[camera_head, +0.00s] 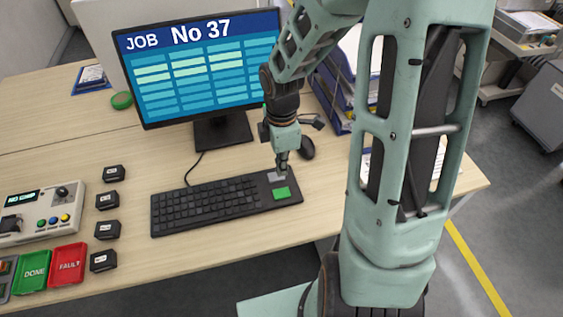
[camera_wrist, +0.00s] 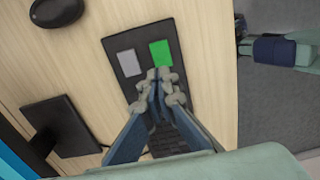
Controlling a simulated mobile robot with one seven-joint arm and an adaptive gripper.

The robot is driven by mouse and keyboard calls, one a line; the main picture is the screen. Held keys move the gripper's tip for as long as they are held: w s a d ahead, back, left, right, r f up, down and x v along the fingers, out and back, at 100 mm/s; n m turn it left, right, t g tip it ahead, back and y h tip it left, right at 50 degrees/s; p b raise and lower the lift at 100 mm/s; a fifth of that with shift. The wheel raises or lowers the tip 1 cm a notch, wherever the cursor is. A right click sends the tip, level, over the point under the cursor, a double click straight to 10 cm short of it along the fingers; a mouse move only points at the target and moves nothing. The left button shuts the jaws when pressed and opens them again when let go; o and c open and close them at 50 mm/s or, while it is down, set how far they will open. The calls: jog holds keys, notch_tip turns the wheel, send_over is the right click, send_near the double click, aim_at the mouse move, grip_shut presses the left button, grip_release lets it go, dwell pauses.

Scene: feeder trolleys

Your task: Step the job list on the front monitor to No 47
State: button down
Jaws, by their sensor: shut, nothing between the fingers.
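The front monitor (camera_head: 200,62) stands on the desk and reads JOB No 37 above a blue table of rows. The black keyboard (camera_head: 205,203) lies in front of it. At the keyboard's right end are a green key (camera_head: 282,193) and a grey key (camera_head: 276,177). The wrist view also shows the green key (camera_wrist: 160,53) and the grey key (camera_wrist: 131,63). My gripper (camera_head: 282,169) is shut and empty, pointing down over the keyboard's right end by the grey key. In the wrist view its fingertips (camera_wrist: 158,77) appear just beside both keys; I cannot tell whether they touch.
A black mouse (camera_head: 307,147) lies right of the keyboard. Several small black blocks (camera_head: 108,229) stand at left, near a control box (camera_head: 40,215) and green DONE (camera_head: 33,270) and red FAULT (camera_head: 68,265) trays. Blue file trays (camera_head: 335,95) stand behind my arm.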

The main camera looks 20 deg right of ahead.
aim_at(281, 193)
notch_tip(281, 193, down, 9)
jog(key=shift+f+b, duration=0.1)
jog(key=shift+b, duration=0.55)
jog(key=shift+f+b, duration=0.6)
jog(key=shift+f, duration=0.25)
jog(key=shift+s, duration=0.25)
jog(key=shift+r+p, duration=0.35)
jog(key=shift+p, duration=0.15)
notch_tip(281, 193, up, 14)
jog(key=p, duration=0.4)
jog(key=shift+w, duration=0.3)
jog(key=shift+f, duration=0.1)
